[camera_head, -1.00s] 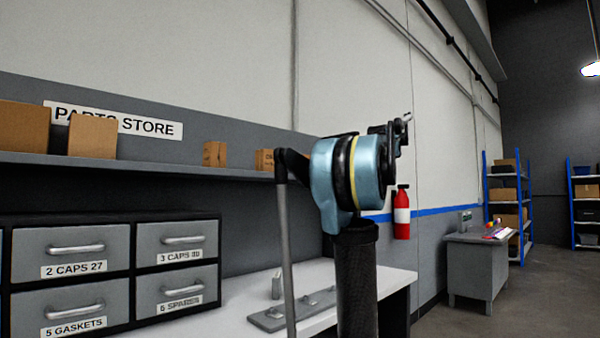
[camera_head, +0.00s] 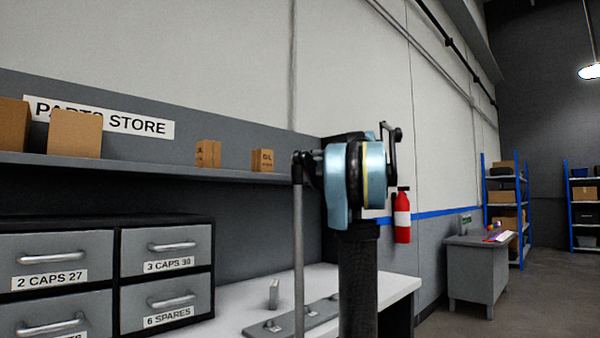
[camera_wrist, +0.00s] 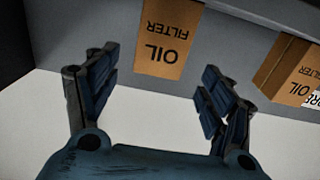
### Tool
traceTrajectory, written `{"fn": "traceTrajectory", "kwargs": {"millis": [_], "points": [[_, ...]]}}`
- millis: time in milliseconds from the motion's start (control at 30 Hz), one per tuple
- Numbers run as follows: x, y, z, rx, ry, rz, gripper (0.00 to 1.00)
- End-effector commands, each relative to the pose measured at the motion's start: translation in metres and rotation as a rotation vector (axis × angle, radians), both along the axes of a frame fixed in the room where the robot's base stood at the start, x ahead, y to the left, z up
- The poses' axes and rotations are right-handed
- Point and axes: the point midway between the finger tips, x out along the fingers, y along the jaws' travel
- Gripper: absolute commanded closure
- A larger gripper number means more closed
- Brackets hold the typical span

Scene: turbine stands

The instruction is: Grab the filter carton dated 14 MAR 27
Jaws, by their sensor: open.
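Two small brown cartons stand on the grey wall shelf (camera_head: 130,166) in the head view: a left one (camera_head: 208,153) and a right one (camera_head: 263,160). In the wrist view one carton (camera_wrist: 169,38) marked OIL FILTER appears upside down near the top middle. A second carton (camera_wrist: 287,68) marked OIL is at the right edge, tilted and partly cut off. No date is readable on either. My gripper (camera_wrist: 157,76) is open and empty, its fingers apart below the middle carton in the wrist picture and not touching it.
Two larger plain boxes (camera_head: 75,134) stand at the shelf's left end, before the PARTS STORE sign (camera_head: 150,124). A labelled drawer unit (camera_head: 112,223) and a white bench (camera_head: 345,279) lie below. A red extinguisher (camera_head: 402,216) hangs on the wall to the right.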

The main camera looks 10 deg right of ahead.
Motion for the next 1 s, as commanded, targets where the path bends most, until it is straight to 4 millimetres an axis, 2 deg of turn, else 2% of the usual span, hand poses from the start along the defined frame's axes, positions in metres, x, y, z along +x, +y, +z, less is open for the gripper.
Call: {"fn": "traceTrajectory", "kwargs": {"millis": [133,467,800,1000], "points": [[0.016,0.012,0.000,0.000,0.000,0.002,0.25],[0.030,0.021,-0.001,0.000,0.000,0.001,0.25],[0.064,0.044,-0.003,0.000,0.000,0.001,0.25],[0.066,0.045,-0.003,0.000,0.000,0.000,0.25]]}}
